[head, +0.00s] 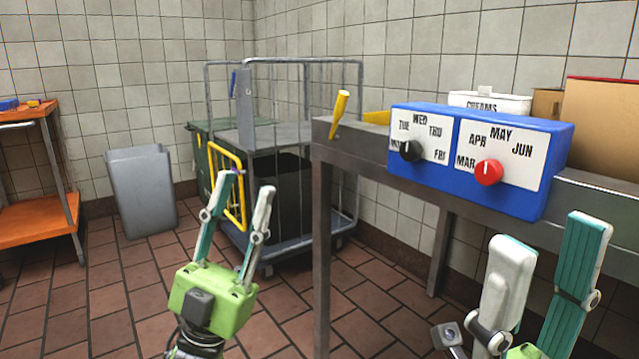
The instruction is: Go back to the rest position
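My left gripper (245,190) is green with white and teal fingers. It points up, its fingers are spread apart and nothing is between them. My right gripper (545,245) is at the lower right, in front of the metal table, with its fingers apart and empty. Its base is partly cut off by the picture's lower edge. A blue box (556,150) with a black knob (410,151) and a red knob (488,172) sits on the table above and behind the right gripper. Both grippers appear apart from it.
The grey metal table (352,150) runs along the right, with a yellow handle (340,108) at its left end. Cardboard boxes (603,115) stand behind the blue box. A wire cage cart (305,68), a grey bin (142,192) and an orange shelf (30,222) stand further back. Tiled floor is open at left.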

